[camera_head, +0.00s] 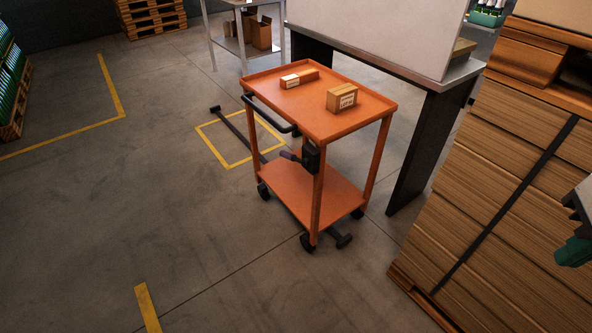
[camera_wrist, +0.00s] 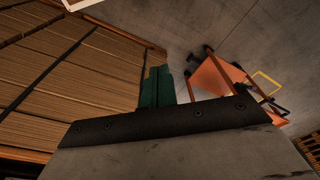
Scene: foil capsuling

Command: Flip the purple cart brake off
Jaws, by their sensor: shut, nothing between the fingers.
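The orange cart (camera_head: 306,110) stands in the middle of the head view, upright on dark casters. Its brake is a dark box (camera_head: 311,158) on the near post, with a small dull-purple lever (camera_head: 289,155) pointing left. My gripper (camera_head: 573,252) shows partly at the right edge of the head view, far from the brake. In the wrist view its green fingers (camera_wrist: 157,87) are together and empty. The cart also shows there (camera_wrist: 209,78), at a distance on the right and tilted in the picture. The brake lever cannot be made out in that view.
Two small cardboard boxes lie on the cart top, one of them here (camera_head: 341,97). A strapped cardboard stack (camera_head: 500,190) stands between my gripper and the cart. A dark-legged table (camera_head: 412,150) is behind the cart. The floor (camera_head: 150,210) left of the cart is clear.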

